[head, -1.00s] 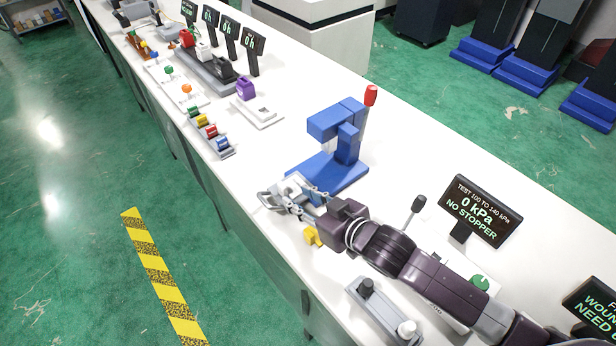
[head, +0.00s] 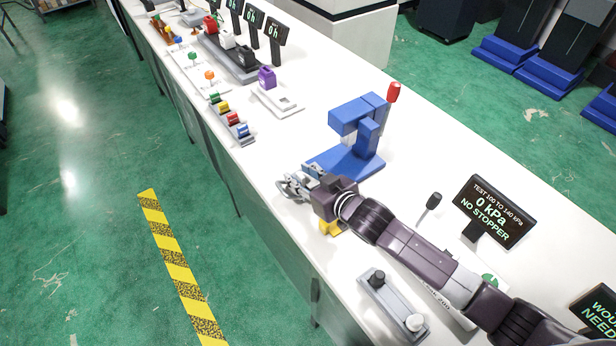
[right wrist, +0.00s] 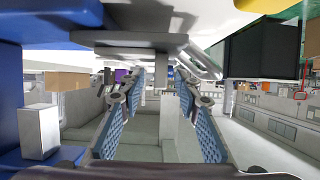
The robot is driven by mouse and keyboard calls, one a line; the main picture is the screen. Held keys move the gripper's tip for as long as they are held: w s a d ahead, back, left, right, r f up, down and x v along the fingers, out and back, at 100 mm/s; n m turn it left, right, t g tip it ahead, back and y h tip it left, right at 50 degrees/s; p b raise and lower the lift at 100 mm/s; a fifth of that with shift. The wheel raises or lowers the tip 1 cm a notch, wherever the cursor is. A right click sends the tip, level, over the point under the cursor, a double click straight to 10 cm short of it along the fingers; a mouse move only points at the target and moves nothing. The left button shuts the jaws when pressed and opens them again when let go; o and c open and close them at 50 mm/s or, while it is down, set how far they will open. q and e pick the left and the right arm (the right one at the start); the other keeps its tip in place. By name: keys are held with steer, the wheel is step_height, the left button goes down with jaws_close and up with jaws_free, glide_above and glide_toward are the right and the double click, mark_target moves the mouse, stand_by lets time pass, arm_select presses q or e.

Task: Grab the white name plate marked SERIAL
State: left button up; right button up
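I cannot make out a white plate with readable SERIAL lettering in either view. My right gripper (head: 294,187) is low over the white bench, in front of the blue press (head: 368,140) with a red-tipped lever. In the right wrist view its two blue-padded fingers (right wrist: 160,80) are apart, so it is open. My right wrist partly hides a yellow block (head: 330,228). My left gripper is not in view.
A purple part on a white tray (head: 284,106) and a rack of coloured pieces (head: 232,118) stand farther along the bench. A grey fixture with knobs (head: 394,304) and a pressure display (head: 492,212) are nearer.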

jaws_close()
